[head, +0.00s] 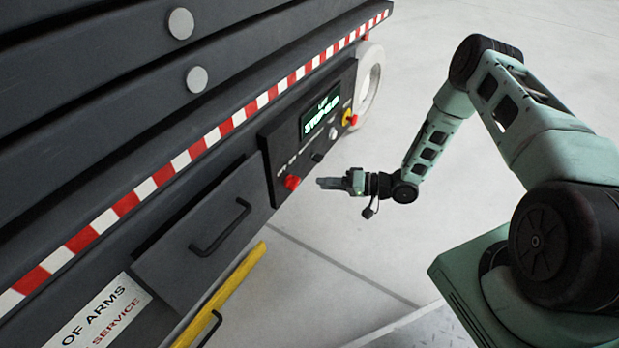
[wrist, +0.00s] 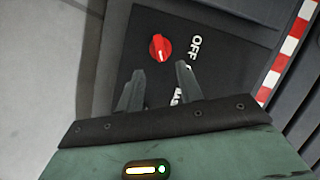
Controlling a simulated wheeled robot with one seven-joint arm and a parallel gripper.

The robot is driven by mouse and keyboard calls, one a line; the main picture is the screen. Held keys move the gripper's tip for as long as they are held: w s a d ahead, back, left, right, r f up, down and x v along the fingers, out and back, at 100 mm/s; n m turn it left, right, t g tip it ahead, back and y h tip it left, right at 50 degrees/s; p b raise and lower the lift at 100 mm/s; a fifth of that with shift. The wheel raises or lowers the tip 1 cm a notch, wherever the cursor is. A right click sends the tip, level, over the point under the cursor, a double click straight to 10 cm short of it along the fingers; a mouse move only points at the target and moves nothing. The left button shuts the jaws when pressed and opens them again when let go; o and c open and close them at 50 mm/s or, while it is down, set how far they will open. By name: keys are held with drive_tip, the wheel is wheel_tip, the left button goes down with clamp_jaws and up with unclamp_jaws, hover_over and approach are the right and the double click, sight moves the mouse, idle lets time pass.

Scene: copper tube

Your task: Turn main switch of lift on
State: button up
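The lift's control panel (head: 310,125) is on its dark side, with a lit green display (head: 319,110). The red rotary main switch (head: 292,183) sits at the panel's near end. In the wrist view the red switch (wrist: 160,48) shows beside the letters "OFF"; other lettering is partly covered by my fingers. My gripper (head: 322,183) points at the panel, a short way right of the switch in the head view. In the wrist view my gripper's two fingers (wrist: 158,80) are apart with nothing between them, and the switch lies beyond their tips, apparently not touched.
A black knob (head: 317,157), a white knob (head: 333,133) and a red button on a yellow base (head: 349,118) are further along the panel. A drawer with a black handle (head: 222,228) and a yellow bar (head: 225,293) are nearer. Open floor (head: 330,270) lies to the right.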

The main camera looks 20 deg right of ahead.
drive_tip(key=p+v, duration=0.2)
drive_tip(key=v, duration=0.7)
drive_tip(key=shift+d+p, duration=0.15)
drive_tip(key=shift+p, duration=0.15)
